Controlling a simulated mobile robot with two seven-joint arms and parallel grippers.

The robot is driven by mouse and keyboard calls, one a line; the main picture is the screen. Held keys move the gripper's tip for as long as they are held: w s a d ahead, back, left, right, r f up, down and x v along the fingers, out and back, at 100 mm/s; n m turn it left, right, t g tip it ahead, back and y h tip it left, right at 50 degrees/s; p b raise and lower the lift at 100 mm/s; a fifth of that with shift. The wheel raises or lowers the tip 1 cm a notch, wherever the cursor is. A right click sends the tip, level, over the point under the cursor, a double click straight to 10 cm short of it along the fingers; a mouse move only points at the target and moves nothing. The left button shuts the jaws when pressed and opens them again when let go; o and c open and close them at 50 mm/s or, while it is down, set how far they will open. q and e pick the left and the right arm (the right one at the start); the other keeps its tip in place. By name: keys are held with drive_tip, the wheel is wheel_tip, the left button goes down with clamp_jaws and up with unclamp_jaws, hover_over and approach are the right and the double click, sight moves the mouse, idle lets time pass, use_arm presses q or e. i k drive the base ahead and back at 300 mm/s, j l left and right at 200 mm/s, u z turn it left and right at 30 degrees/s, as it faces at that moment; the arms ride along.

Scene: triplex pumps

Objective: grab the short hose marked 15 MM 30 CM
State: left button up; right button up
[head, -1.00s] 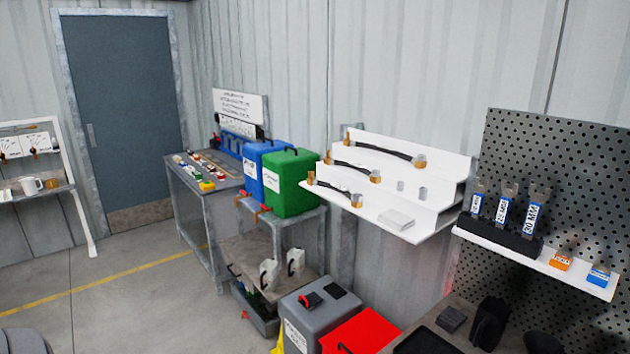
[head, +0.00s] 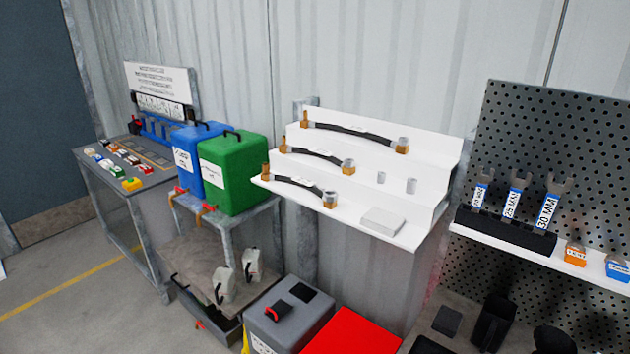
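Three black hoses with brass and grey end fittings lie on a white stepped shelf (head: 368,226) on the wall. The longest hose (head: 352,131) is on the top step. A shorter hose (head: 316,155) is on the middle step. Another short hose (head: 298,185) is on the lowest step at the front. Each carries a small white label, too small to read, so I cannot tell which is marked 15 MM 30 CM. Neither of my grippers is in view.
Small grey fittings (head: 411,186) and a white block (head: 383,221) share the shelf. Green (head: 234,172) and blue (head: 190,150) containers stand left of it. A red-topped box (head: 352,335) and a grey bin (head: 288,318) stand below.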

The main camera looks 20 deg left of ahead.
sight(348, 168)
drive_tip(key=i+j+u, duration=0.1)
drive_tip(key=i+j, duration=0.2)
drive_tip(key=i+j+u, duration=0.15)
drive_tip(key=i, duration=0.4)
drive_tip(key=j+z, duration=0.25)
drive_tip(key=j, duration=0.25)
drive_tip(key=i+j+z, duration=0.1)
drive_tip(key=j+z, duration=0.15)
drive_tip(key=j, duration=0.3)
